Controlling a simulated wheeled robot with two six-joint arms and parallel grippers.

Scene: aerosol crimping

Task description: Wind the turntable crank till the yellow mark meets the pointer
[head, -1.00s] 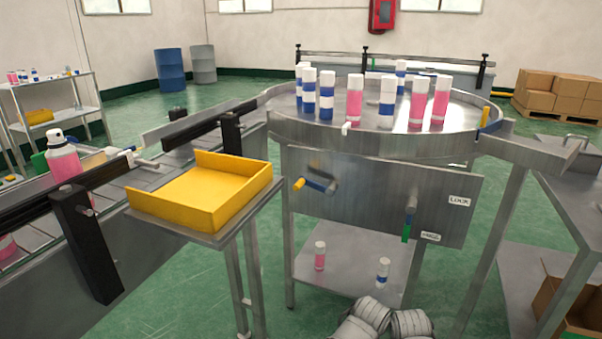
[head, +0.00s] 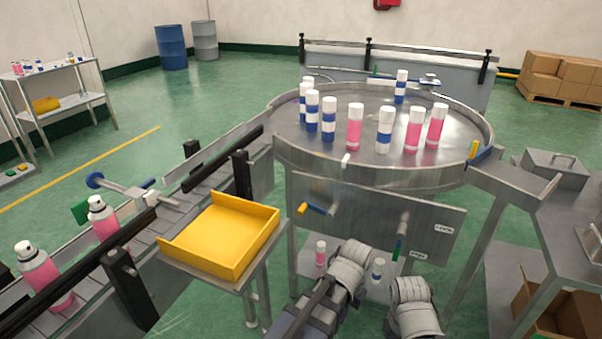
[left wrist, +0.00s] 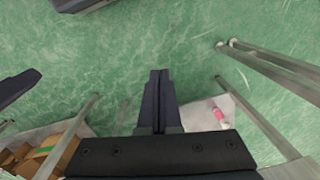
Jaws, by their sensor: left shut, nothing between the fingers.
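The round steel turntable (head: 300,157) carries several pink and blue-banded cans. A small white tab (head: 346,160), possibly the pointer, sits at the front rim. A yellow upright piece (head: 475,150) stands at the right rim; I cannot tell whether it is the mark. My left gripper (left wrist: 157,100) is shut and empty in the left wrist view, over the floor and apart from the crank.
A green-handled lever (head: 397,248) hangs on the panel's right. A yellow tray (head: 225,265) stands left of the crank, beside the conveyor (head: 215,185). The lower shelf holds a pink can (head: 321,252) and a blue-banded can (head: 378,268). Table legs flank the shelf.

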